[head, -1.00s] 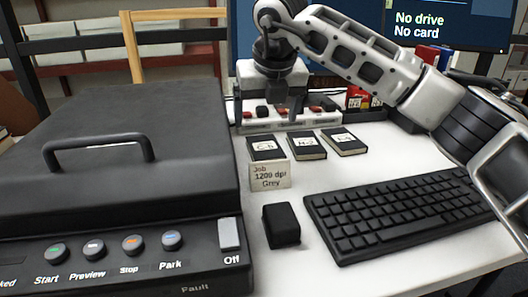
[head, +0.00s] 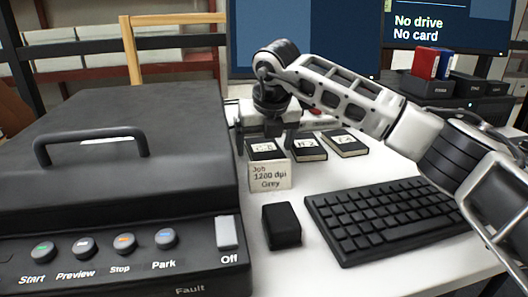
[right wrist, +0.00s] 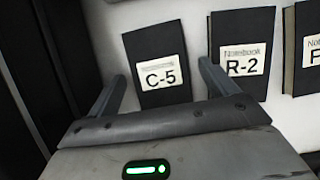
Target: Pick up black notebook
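Three black notebooks with white labels lie in a row on the white desk. The left one, C-5 (head: 262,156), also shows in the right wrist view (right wrist: 150,45). The middle one is R-2 (head: 308,155), seen in the right wrist view too (right wrist: 245,30). The third (head: 345,150) lies at right; its label is cut off in the right wrist view (right wrist: 303,82). My right gripper (head: 265,146) is open and empty, its fingers on either side of C-5; whether they touch it I cannot tell. My left gripper is out of view.
A black scanner (head: 130,130) with a handle fills the left. A card sign (head: 270,176) stands just in front of C-5. A small black block (head: 281,226) and a keyboard (head: 395,218) lie nearer. Red and blue folders (head: 425,63) stand at back right.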

